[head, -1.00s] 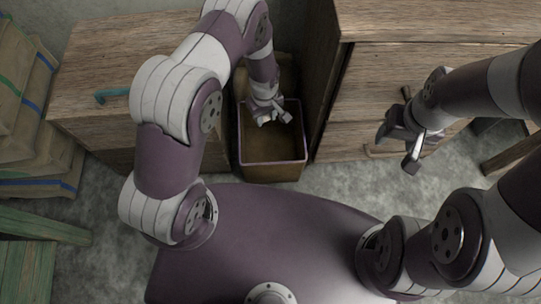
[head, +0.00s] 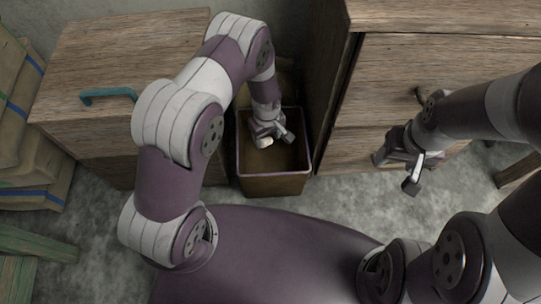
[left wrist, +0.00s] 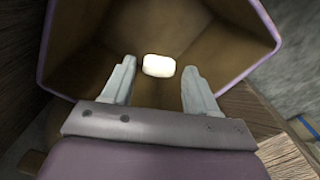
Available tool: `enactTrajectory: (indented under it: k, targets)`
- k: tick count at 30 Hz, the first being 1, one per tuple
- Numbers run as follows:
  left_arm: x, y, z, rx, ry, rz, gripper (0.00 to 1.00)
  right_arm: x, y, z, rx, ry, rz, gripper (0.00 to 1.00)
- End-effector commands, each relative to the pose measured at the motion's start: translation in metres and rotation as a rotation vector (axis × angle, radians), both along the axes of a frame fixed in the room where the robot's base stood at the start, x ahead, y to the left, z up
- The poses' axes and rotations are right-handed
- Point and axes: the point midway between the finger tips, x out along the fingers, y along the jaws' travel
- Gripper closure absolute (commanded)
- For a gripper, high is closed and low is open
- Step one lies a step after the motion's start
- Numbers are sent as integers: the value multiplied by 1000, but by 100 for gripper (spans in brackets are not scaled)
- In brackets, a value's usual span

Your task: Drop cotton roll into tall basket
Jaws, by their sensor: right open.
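The tall basket (head: 273,186) is a brown, square-mouthed bin with a pale purple rim, standing on the floor between two wooden cabinets. My left gripper (head: 268,133) points down at the mouth of the basket. In the left wrist view its two fingers (left wrist: 159,72) are apart. The white cotton roll (left wrist: 159,65) shows between and beyond the fingertips, with a gap on each side, against the basket's brown inside. In the head view the cotton roll (head: 264,142) is a small white patch just below the left gripper. I cannot tell its height in the basket. My right gripper (head: 397,171) is open and empty at the right.
A wooden cabinet (head: 120,60) with a teal handle (head: 108,95) stands left of the basket. A larger wooden cabinet (head: 440,75) stands close on its right. Stacked sacks (head: 30,165) and a green wooden piece (head: 35,243) are at far left. Grey floor is open in front.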

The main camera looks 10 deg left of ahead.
Motion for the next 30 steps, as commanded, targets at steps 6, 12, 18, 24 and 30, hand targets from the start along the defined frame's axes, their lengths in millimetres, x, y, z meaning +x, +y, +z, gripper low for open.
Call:
enactTrajectory:
  k: [6,12,18,24,30]
  targets:
    - [0,0,0,0,0,0,33,0,0,0,0,0,0,41]
    - [0,0,19,0,-1,0,33,0,0,13,0,0,0,41]
    - [1,0,76,-1,-2,0,33,0,0,47,0,0,0,41]
    - [0,0,117,0,-1,0,33,0,0,66,0,0,0,41]
    - [0,0,127,0,0,0,33,0,0,69,0,0,0,41]
